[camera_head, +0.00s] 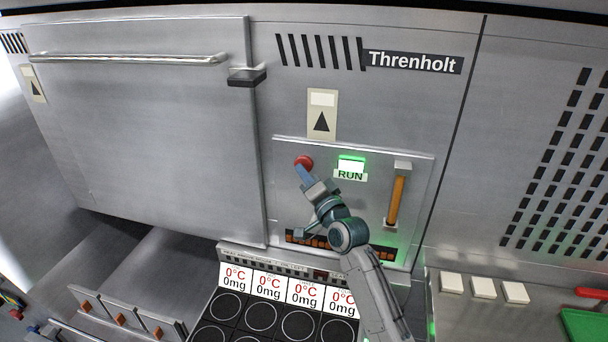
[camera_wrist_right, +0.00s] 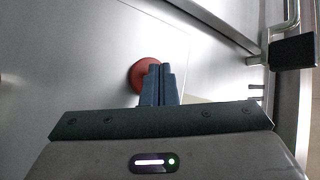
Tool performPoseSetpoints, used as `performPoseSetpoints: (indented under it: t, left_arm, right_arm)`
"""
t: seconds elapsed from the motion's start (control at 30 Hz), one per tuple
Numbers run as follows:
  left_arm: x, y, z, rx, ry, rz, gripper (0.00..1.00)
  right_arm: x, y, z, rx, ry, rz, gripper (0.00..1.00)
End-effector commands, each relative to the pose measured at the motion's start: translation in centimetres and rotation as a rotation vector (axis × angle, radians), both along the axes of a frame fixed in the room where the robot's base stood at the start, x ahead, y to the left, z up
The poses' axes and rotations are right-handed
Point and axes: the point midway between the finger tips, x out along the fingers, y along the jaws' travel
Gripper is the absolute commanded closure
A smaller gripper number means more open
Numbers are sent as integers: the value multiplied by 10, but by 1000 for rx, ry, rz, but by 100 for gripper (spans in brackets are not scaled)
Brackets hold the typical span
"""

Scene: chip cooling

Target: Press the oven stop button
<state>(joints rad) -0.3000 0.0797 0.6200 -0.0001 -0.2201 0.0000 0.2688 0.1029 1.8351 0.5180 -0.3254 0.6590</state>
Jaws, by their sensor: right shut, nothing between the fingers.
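The oven stop button (camera_head: 304,161) is a round red button on the left of the oven's control panel (camera_head: 380,160). It also shows in the right wrist view as a red disc (camera_wrist_right: 139,72), partly hidden behind my fingers. My right gripper (camera_head: 302,174) is shut and empty. Its fingertips are at the lower edge of the red button in the head view, and in the right wrist view the fingers (camera_wrist_right: 159,84) overlap the button. I cannot tell whether they touch it. My left gripper is not in view.
Right of the button are a lit green RUN lamp (camera_head: 351,165) and an orange lever (camera_head: 397,195). The large oven door (camera_head: 150,120) with its bar handle is shut at left. Below stands a scale bench with several 0°C displays (camera_head: 268,282). White blocks (camera_head: 484,287) lie at lower right.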

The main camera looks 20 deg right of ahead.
Motion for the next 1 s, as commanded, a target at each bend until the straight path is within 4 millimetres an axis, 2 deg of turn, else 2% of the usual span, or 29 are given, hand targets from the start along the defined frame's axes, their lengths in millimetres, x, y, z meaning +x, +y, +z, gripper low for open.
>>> performPoseSetpoints:
  t: [0.6,1.0]
  left_arm:
    - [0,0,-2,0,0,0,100]
    - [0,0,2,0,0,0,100]
  right_arm:
    - [8,-6,1,-2,-2,-1,100]
    - [5,-4,3,-1,-3,-1,100]
